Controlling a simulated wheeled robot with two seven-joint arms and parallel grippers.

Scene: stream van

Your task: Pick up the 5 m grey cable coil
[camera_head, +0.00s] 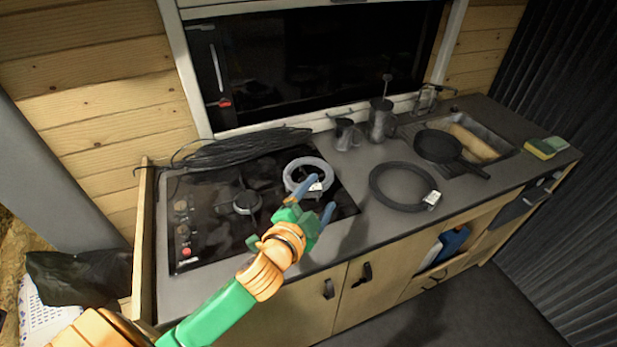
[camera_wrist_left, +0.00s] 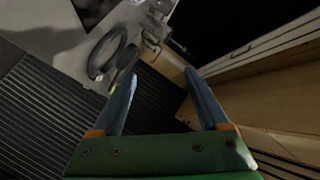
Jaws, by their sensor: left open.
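A light grey cable coil (camera_head: 289,177) with a small white label lies on the black hob, at its right side in the head view. The label's writing is too small to read. My left gripper (camera_head: 319,199) is open, its two blue fingers apart. In the head view it overlaps the near right part of the coil; the height between them is hard to judge. In the left wrist view the open fingers (camera_wrist_left: 160,76) have nothing between them, and I cannot make out the grey coil there. My right gripper is not in view.
A dark coil (camera_head: 376,193) with a white label lies on the counter to the right. A loose black cable bundle (camera_head: 240,148) lies behind the hob. A pan (camera_head: 437,147), a metal jug (camera_head: 381,120), a smaller pot (camera_head: 347,134) and a sponge (camera_head: 539,149) stand farther right.

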